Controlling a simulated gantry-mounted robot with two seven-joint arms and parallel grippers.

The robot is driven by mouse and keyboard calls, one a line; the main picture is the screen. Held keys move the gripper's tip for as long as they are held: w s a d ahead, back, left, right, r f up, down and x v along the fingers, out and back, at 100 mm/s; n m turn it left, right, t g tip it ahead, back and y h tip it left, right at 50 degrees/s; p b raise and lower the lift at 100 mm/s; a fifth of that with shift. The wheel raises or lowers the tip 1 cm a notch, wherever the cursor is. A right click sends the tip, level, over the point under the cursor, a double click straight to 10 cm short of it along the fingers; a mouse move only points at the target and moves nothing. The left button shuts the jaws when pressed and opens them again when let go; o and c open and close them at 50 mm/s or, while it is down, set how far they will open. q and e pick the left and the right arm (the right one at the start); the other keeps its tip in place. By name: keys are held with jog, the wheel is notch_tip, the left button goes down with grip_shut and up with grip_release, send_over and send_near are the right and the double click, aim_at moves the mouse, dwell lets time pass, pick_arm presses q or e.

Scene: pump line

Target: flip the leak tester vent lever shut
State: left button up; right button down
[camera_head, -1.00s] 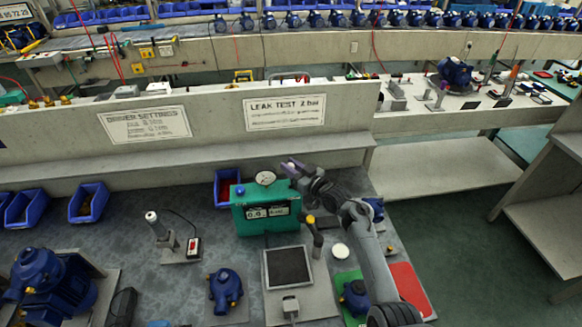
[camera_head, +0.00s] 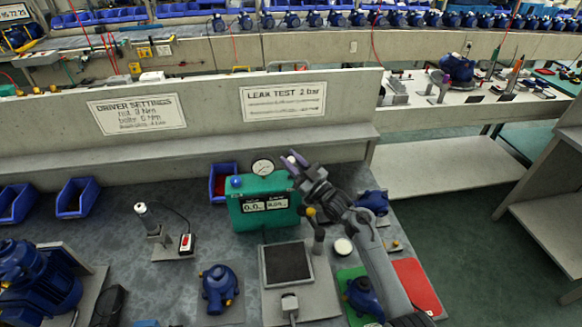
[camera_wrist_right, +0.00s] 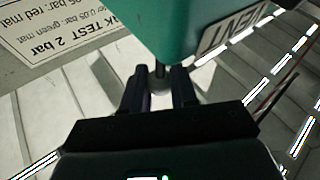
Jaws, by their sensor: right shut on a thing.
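The leak tester is a teal box (camera_head: 262,208) with two small displays on its front and a round gauge (camera_head: 263,168) on top. My right gripper (camera_head: 293,160) is at the tester's upper right corner, shut on the vent lever. In the right wrist view the lever (camera_wrist_right: 159,72) is a thin dark rod with a pale rounded end between the two fingers (camera_wrist_right: 159,85). A "VENT" label (camera_wrist_right: 232,30) is on the teal housing beside it. The lever is hidden by the fingers in the head view. My left gripper is not in view.
A dark square pad (camera_head: 287,263) and an upright yellow-topped post (camera_head: 316,232) stand in front of the tester. A blue pump (camera_head: 219,288) sits to the left. A green mat and a red mat (camera_head: 416,284) lie at the right. A low wall (camera_head: 220,110) runs behind.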

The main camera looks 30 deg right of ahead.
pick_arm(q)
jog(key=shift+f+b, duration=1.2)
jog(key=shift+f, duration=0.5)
pick_arm(e)
jog(key=shift+s+a+f+n+t+y, duration=0.2)
jog(key=shift+s+n+t+y, duration=0.3)
jog(key=shift+n+y, duration=0.4)
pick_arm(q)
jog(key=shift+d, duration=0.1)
pick_arm(e)
jog(key=shift+r, duration=0.1)
jog(key=c, duration=0.9)
grip_release()
jog(key=shift+s, duration=0.1)
jog(key=shift+s, duration=0.15)
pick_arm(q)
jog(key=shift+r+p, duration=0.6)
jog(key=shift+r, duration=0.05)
pick_arm(e)
jog(key=v, duration=1)
jog(key=shift+s+f, duration=0.1)
jog(key=shift+f, duration=0.1)
